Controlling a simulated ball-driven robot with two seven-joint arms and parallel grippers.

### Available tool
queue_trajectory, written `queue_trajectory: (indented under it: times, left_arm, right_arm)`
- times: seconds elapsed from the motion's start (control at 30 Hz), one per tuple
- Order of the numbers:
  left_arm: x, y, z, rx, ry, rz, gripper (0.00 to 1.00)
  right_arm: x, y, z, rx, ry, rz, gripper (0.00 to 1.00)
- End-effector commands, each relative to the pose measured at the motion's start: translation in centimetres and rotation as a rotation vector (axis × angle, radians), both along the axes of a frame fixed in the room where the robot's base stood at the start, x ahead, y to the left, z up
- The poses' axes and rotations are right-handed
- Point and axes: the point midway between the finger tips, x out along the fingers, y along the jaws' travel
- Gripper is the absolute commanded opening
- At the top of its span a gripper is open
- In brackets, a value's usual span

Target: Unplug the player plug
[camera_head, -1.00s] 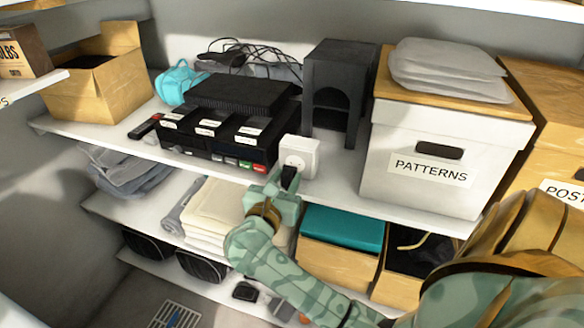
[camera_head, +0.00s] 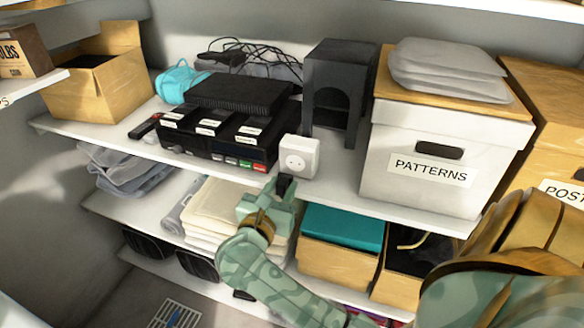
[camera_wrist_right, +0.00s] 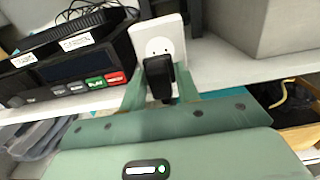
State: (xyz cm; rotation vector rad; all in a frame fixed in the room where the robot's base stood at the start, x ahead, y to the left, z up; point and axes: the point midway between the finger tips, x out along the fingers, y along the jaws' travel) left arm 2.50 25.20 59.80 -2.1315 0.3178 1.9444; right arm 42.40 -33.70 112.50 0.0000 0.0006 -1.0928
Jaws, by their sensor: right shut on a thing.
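The black plug (camera_head: 286,187) is between the fingers of my right gripper (camera_head: 279,186), which is shut on it. The white socket box (camera_head: 299,157) stands on the shelf edge, and its face with two holes shows uncovered. The plug is apart from the socket, a little below and in front of it. In the right wrist view the plug (camera_wrist_right: 157,77) stands upright between the green fingers, with the socket (camera_wrist_right: 160,45) behind it. The black player (camera_head: 222,138), with labels and coloured buttons, sits left of the socket. My left gripper is not in view.
A white box marked PATTERNS (camera_head: 425,165) and a black arched stand (camera_head: 337,90) are right of and behind the socket. Folded cloths (camera_head: 215,212) and a teal-topped box (camera_head: 342,227) lie on the shelf below. Open space lies in front of the shelf.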

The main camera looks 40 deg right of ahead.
Motion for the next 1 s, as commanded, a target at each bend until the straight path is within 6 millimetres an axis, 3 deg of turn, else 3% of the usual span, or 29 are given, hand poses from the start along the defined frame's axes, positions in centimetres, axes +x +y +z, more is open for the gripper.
queue_trajectory:
  times: [0.23, 1.0]
  left_arm:
    - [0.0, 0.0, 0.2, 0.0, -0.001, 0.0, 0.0]
    - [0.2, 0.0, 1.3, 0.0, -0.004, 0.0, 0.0]
  right_arm:
    - [-0.4, -0.2, 0.1, -0.001, 0.0, 0.0, 0.0]
    - [-4.5, -2.4, 0.1, -0.001, 0.0, 0.0, 0.0]
